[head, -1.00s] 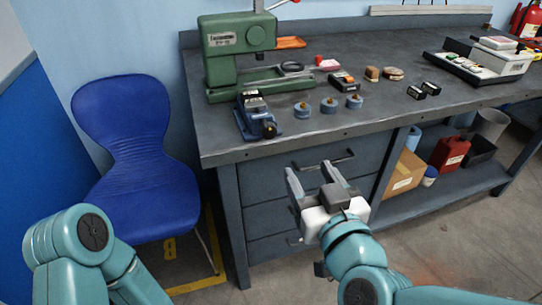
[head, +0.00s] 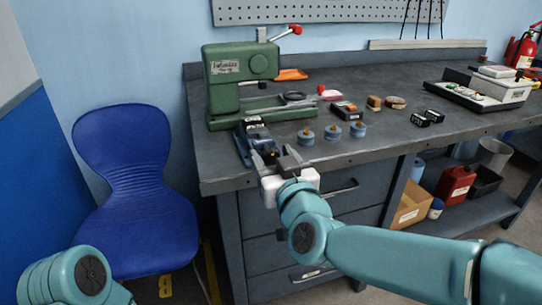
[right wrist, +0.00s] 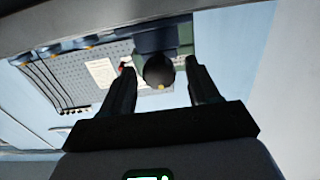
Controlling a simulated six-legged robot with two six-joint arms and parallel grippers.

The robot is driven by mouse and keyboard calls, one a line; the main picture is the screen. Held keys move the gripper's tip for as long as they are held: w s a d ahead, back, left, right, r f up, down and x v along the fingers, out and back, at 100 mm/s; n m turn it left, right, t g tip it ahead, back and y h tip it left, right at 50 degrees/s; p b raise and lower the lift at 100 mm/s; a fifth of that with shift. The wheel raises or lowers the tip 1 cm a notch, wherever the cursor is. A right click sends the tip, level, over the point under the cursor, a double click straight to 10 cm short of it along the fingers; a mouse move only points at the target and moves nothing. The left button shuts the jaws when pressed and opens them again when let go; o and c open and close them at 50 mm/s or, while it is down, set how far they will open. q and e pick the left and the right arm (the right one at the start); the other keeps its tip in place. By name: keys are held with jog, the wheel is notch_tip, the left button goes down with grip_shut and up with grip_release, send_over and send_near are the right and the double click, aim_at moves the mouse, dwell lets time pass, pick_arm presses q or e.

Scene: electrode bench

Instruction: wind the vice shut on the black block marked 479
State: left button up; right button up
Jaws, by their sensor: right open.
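The blue vice (head: 242,150) sits on the bench near its front left edge. A dark block with a white label (head: 254,122) is at the vice's far end; its number is too small to read. My right gripper (head: 274,156) is open, just in front of the vice at the bench's front edge. In the right wrist view, a dark round knob (right wrist: 158,71) on the vice's near end shows between the open fingers (right wrist: 162,80), with gaps at both sides. Whether the knob lies within the fingers or beyond them, I cannot tell. My left gripper is out of view.
A green press (head: 228,85) stands behind the vice. Several blue round pieces (head: 332,132) are right of it. Other small black blocks (head: 421,120) and a tray (head: 470,92) lie farther right. A blue chair (head: 130,180) stands left of the bench (head: 400,150).

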jog(key=shift+w+a, duration=0.2)
jog(key=shift+w, duration=0.5)
jog(key=c, duration=1)
